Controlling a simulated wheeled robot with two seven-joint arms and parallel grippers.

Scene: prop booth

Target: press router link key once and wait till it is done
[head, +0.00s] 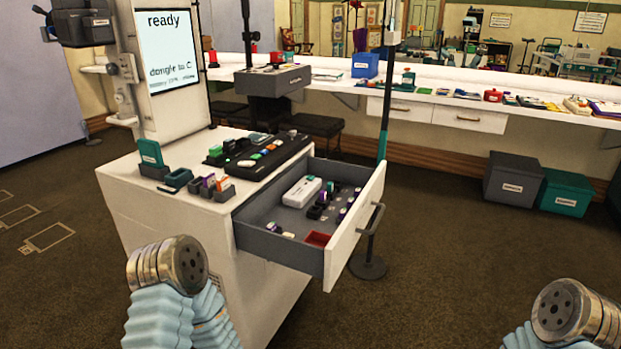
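A white rounded box (302,191), which may be the router, lies in the open drawer (262,243) of the white cabinet. Its link key is too small to make out. A black panel (242,163) with several coloured keys sits on the cabinet top. The screen (170,50) above reads "ready" and "dongle to C", with a smaller, unreadable line below. Parts of my two arms, blue sleeves with metal joints, show at the bottom left and bottom right, well apart from the drawer. No gripper fingers show.
The drawer also holds small dark pieces and a red tray (317,239). Small holders (217,189) stand on the cabinet top. A thin pole (382,145) stands just behind the drawer. Bins (513,179) sit under the back counter.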

